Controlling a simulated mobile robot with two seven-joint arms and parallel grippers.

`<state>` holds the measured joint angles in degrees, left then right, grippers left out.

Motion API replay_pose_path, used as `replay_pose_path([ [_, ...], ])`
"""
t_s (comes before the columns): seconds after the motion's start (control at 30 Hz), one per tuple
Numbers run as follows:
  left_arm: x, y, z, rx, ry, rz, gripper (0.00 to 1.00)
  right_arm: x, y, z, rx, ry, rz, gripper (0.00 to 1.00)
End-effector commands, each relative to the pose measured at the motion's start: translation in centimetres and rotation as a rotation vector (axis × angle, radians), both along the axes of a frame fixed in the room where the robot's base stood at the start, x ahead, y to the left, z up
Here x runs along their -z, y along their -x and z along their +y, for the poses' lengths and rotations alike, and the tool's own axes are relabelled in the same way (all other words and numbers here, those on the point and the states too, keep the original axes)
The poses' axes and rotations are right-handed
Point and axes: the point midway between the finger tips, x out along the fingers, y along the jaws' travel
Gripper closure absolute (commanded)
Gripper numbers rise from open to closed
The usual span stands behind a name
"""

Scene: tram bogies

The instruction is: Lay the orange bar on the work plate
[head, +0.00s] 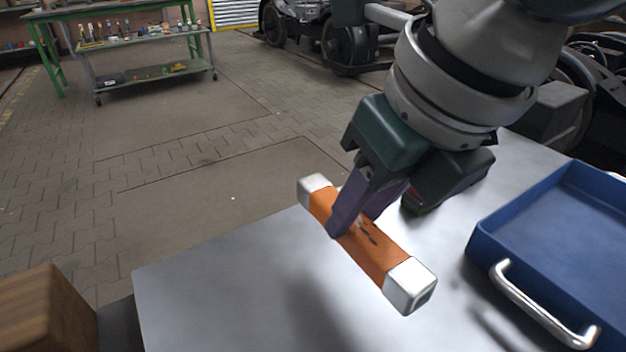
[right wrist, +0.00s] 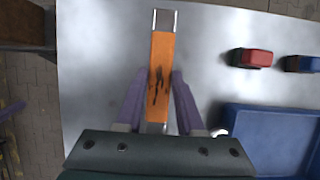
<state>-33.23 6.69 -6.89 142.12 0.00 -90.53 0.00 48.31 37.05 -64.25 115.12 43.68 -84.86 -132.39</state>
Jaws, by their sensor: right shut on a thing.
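The orange bar (head: 377,253) has silvery end caps and dark marks on its middle. My right gripper (head: 350,215) is shut on the middle of the bar, one purple finger on each side. The bar appears held above the bright metal work plate (head: 230,300), with a dim shadow on the plate to its left. In the right wrist view the bar (right wrist: 162,60) points away from the gripper (right wrist: 158,95), over the plate (right wrist: 95,80). The gap between bar and plate is hard to judge. My left gripper is not in view.
A blue tray (head: 545,215) with a metal handle (head: 540,310) stands on the plate at the right. A red block (right wrist: 255,58) and a blue block (right wrist: 302,64) lie on the plate. A wooden block (head: 45,310) is at the lower left. The plate's left part is clear.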

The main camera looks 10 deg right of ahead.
Motion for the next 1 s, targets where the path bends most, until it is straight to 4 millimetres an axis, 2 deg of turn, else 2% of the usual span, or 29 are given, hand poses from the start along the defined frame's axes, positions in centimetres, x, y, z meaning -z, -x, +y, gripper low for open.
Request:
replay_pose_path([
  [0.03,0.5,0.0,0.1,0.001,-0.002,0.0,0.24,1.1,0.1,0.0,0.0,-0.001,0.001,1.0],
  [0.27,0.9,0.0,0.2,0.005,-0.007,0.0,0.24,2.8,0.0,0.0,0.0,-0.001,-0.001,1.0],
  [0.5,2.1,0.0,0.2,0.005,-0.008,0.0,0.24,6.4,0.0,0.0,0.001,0.0,0.0,1.0],
  [0.7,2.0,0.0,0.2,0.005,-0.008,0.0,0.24,6.4,0.0,0.0,0.0,0.0,0.0,1.0],
  [0.73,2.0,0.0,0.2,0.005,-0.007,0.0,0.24,6.5,0.1,0.0,0.0,0.001,0.001,0.61],
  [1.0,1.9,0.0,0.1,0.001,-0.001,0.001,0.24,6.4,0.0,0.0,0.0,0.001,0.0,0.33],
])
